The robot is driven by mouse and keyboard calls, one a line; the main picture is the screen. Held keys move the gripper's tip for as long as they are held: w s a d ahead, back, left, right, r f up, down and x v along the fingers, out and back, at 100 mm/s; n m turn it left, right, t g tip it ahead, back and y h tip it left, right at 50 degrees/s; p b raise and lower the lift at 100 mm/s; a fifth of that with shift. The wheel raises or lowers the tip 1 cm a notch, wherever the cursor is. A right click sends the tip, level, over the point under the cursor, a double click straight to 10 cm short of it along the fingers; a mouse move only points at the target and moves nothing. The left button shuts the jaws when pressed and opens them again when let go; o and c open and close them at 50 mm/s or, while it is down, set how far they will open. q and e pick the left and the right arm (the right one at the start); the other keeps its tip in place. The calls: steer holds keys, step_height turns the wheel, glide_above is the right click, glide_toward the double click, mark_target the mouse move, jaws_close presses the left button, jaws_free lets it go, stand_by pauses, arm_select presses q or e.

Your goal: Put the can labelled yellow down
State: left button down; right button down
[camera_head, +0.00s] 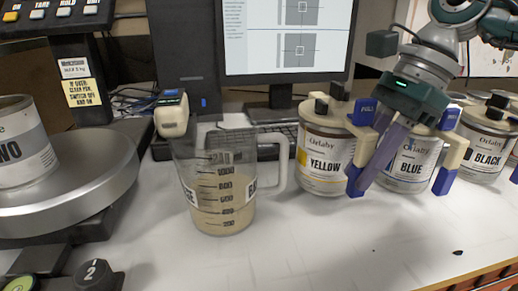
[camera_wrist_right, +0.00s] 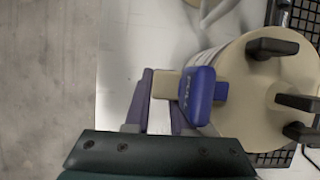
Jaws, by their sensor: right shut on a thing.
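The can labelled yellow (camera_head: 320,174) is upright on or just above the white bench, right of the measuring jug. I cannot tell whether its base touches. It has a cream lid and a cream handle with blue ends on its right side. My right gripper (camera_head: 366,172) reaches down beside it, its purple fingers shut on this handle. In the right wrist view the can's cream lid (camera_wrist_right: 262,85) with dark knobs is at the right. The blue pull end (camera_wrist_right: 197,96) is by the fingers (camera_wrist_right: 160,108); the label is hidden there. My left gripper is not in view.
The can labelled blue (camera_head: 408,170) is close behind the right gripper, and the can labelled black (camera_head: 484,148) stands further right. The measuring jug (camera_head: 222,190) with beige liquid is at the left, its handle towards the yellow can.

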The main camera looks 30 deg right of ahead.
steer(key=shift+w+f, duration=0.1)
steer(key=shift+f, duration=1)
steer(key=shift+f, duration=0.15)
steer(key=c, duration=0.8)
jaws_free()
steer(key=shift+o, duration=0.2)
steer(key=b+v, duration=0.1)
steer(key=v, duration=1.1)
